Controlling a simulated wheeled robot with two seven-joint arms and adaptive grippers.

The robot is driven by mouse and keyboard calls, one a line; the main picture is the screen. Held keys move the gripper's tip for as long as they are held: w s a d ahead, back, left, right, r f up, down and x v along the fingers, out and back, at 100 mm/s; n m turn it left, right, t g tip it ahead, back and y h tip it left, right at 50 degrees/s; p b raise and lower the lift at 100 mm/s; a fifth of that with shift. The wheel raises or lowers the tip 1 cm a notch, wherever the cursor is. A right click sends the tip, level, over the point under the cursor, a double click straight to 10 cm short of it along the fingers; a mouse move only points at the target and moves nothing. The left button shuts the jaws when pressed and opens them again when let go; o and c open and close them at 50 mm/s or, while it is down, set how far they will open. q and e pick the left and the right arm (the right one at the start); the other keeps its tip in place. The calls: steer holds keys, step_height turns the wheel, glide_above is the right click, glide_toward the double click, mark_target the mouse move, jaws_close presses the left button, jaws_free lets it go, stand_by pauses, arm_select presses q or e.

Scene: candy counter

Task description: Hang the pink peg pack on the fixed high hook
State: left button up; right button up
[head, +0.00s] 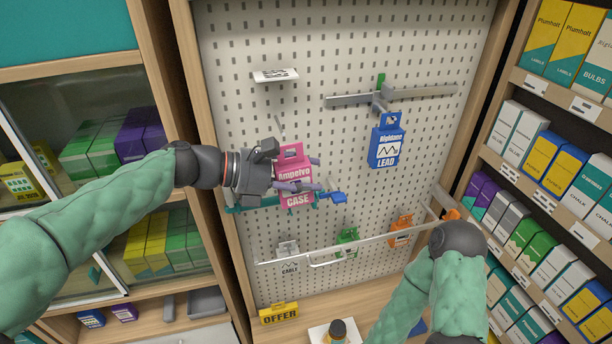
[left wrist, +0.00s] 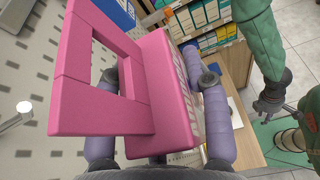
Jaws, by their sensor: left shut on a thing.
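The pink peg pack (head: 297,198), marked "Ampelvo CASE", is held upright in my left gripper (head: 297,187), in front of the pegboard. In the left wrist view the pack (left wrist: 165,85) fills the middle, its hang-hole loop at left, between the purple fingers. A thin grey hook (head: 279,125) sticks out above and slightly left of the pack, below a white price label (head: 275,75); the pack is apart from it. A pale rod with a rounded end (left wrist: 23,108) shows at left in the wrist view. My right gripper's fingers are not clear; its dark wrist is low right in the head view.
A blue "LEAD" pack (head: 386,147) hangs below a grey crossbar (head: 420,92) at right. A lower rail (head: 350,245) crosses in front of grey, green and orange packs. A teal bar lies behind my left gripper. Stocked shelves flank the board; a yellow "OFFER" sign (head: 279,313) stands below.

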arm_select(q)
steer(key=w+p, duration=0.1)
steer(key=w, duration=0.1)
steer(key=w+a+p, duration=0.1)
steer(key=w, duration=0.1)
steer(key=shift+w, duration=0.2)
arm_select(e)
step_height(320, 180, up, 2)
steer(key=shift+w+r, duration=0.1)
steer(key=shift+r, duration=0.05)
arm_select(q)
steer(key=shift+d+p, duration=0.1)
steer(key=shift+p, duration=0.5)
arm_select(e)
steer(key=shift+r, duration=0.5)
stand_by(0.4)
arm_select(q)
steer(key=shift+w+a, duration=0.2)
steer(key=shift+w, duration=0.85)
arm_select(e)
steer(key=shift+r, duration=0.15)
stand_by(1.3)
